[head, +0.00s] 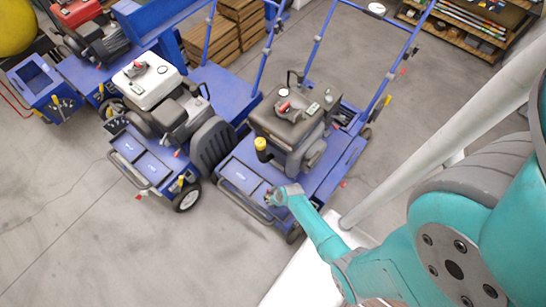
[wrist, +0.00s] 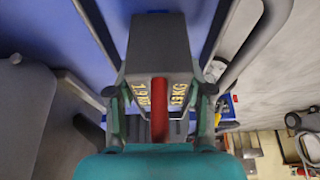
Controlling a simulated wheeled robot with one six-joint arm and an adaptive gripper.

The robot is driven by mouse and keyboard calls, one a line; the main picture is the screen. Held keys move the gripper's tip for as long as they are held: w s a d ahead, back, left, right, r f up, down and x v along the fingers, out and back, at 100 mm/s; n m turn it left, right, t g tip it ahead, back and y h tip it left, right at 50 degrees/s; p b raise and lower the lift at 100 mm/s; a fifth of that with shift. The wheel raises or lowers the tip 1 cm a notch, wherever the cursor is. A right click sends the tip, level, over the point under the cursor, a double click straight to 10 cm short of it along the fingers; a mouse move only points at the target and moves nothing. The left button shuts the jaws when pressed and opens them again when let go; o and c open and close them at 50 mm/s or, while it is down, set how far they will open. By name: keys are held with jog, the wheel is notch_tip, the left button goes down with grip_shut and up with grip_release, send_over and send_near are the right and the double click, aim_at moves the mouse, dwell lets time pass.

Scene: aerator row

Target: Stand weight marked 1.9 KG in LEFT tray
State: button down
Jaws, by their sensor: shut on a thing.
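My gripper (head: 274,196) is at the front right corner of the nearer blue aerator (head: 320,180) in the head view. In the wrist view my gripper (wrist: 160,108) is shut on a dark grey weight (wrist: 160,50) with a red handle. Yellow marking on it reads about 1.9 KG, partly covered by the handle. Blue surface lies behind the weight; I cannot tell whether they touch. The nearer aerator has two shallow front trays, a left one (head: 235,171) and a right one (head: 260,191) close to my gripper. Their labels are too small to read.
A second blue aerator (head: 165,165) with a white-topped engine stands to the left, with similar front trays (head: 130,148). A yellow-capped post (head: 261,145) rises behind the nearer trays. A black wheel (head: 213,145) stands between the machines. The floor at lower left is clear.

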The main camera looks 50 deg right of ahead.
jog(key=shift+c, duration=2.2)
grip_release()
jog(key=s+a+r+t+h, duration=0.1)
jog(key=s+a+r, duration=0.2)
jog(key=s+r, duration=0.35)
jog(key=s+a+r+t, duration=0.2)
jog(key=s+r, duration=0.1)
jog(key=r, duration=0.7)
jog(key=s+a+r+t+h, duration=0.1)
jog(key=s+a+r, duration=0.25)
jog(key=r, duration=0.45)
jog(key=s+a+r+t, duration=0.1)
jog(key=s+r+t, duration=0.1)
jog(key=r, duration=0.7)
jog(key=s+a+r+t+y, duration=0.1)
jog(key=s+r+t, duration=0.1)
jog(key=r, duration=0.8)
jog(key=s+a+r+t+y, duration=0.1)
jog(key=s+a+r+t, duration=0.1)
jog(key=r, duration=0.7)
jog(key=shift+s+r+t, duration=0.25)
jog(key=shift+s+t, duration=0.05)
jog(key=shift+s, duration=0.6)
jog(key=shift+a, duration=0.1)
